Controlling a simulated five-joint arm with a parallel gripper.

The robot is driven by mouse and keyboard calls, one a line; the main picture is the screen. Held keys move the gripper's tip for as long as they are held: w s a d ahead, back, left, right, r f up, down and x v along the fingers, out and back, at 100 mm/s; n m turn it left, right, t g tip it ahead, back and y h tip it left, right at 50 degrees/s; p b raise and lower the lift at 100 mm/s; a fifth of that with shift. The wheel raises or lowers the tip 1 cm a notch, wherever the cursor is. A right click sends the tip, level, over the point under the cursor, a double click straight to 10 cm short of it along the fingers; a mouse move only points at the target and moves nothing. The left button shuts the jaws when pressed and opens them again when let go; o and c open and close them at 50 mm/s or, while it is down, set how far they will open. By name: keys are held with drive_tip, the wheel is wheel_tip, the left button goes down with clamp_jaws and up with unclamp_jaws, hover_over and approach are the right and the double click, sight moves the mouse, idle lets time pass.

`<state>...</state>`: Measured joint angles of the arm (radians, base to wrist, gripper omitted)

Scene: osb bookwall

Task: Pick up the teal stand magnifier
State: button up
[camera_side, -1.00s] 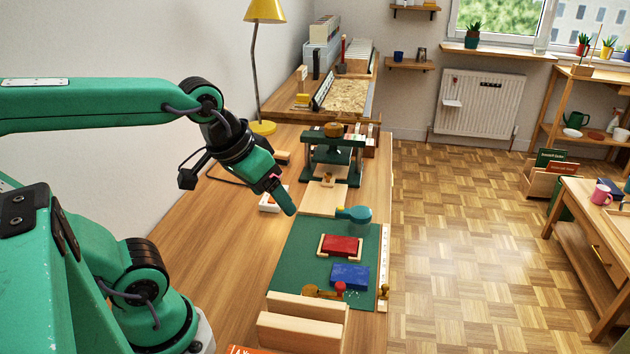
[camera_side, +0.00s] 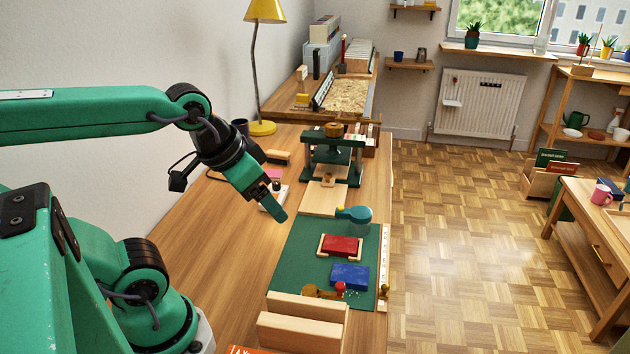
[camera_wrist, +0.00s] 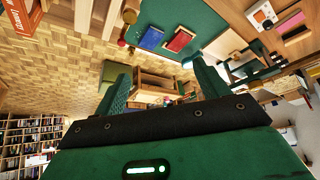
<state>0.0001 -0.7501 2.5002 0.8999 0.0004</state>
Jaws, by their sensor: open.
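The teal stand magnifier (camera_side: 350,213) sits at the far edge of the green mat (camera_side: 288,255), beside a light wooden board, in the side view.
On the mat lie a red block (camera_side: 341,245) in a wooden holder and a blue book (camera_side: 349,276). Wooden blocks (camera_side: 300,330) stand in front. A green press (camera_side: 332,155) stands behind. The bench (camera_side: 225,245) left of the mat is clear.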

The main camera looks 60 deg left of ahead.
drive_tip(key=shift+o, duration=0.6)
drive_tip(key=shift+w, duration=0.1)
drive_tip(key=m+g, duration=0.4)
drive_tip(key=g, duration=0.2)
hover_over(361, 211)
wheel_tip(361, 211, down, 15)
drive_tip(key=shift+f, duration=0.25)
